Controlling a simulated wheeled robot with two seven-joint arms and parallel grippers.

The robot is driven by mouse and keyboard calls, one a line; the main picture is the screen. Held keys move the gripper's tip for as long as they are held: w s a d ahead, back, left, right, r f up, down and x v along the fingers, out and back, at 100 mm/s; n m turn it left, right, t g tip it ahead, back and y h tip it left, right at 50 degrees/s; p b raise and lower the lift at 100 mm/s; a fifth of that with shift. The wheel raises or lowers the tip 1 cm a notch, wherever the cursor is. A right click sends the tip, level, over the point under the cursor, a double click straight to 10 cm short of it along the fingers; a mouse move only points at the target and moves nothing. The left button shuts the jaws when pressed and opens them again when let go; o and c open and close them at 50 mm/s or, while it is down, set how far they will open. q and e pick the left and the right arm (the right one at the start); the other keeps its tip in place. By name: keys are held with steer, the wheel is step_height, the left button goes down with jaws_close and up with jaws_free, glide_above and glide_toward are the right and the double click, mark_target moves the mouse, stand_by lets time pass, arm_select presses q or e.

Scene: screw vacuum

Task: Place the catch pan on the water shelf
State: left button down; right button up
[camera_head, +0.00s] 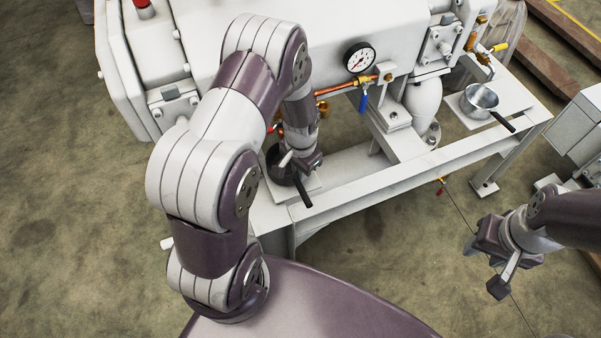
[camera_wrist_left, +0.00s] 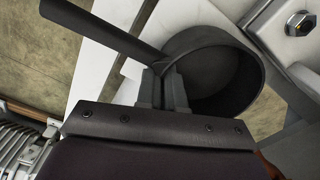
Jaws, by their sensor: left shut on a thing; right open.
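A dark pan (camera_head: 279,168) with a long black handle is at the left end of the white machine frame, over a white shelf plate (camera_head: 312,187). My left gripper (camera_head: 303,163) is at this pan. In the left wrist view, its fingers (camera_wrist_left: 163,88) are shut on the wall of the dark pan (camera_wrist_left: 222,78), near the handle. I cannot tell whether the pan rests on the plate or hangs just above it. A silver pan (camera_head: 480,99) with a black handle stands on the right shelf plate (camera_head: 459,103). My right gripper (camera_head: 485,269) is open and empty, over the floor.
The white machine (camera_head: 230,60) stands behind the shelves, with a pressure gauge (camera_head: 359,57), a copper pipe and a blue valve handle (camera_head: 363,101) close to the left arm. A white frame beam (camera_head: 400,172) runs along the front. Grey cabinets (camera_head: 577,135) stand at right.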

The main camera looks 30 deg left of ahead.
arm_select(q)
steer(key=shift+w, duration=0.1)
steer(key=c, duration=1.7)
jaws_free()
steer(key=shift+f, duration=0.15)
steer(key=o, duration=0.4)
steer(key=shift+o, duration=0.2)
arm_select(e)
steer(key=shift+f, duration=0.1)
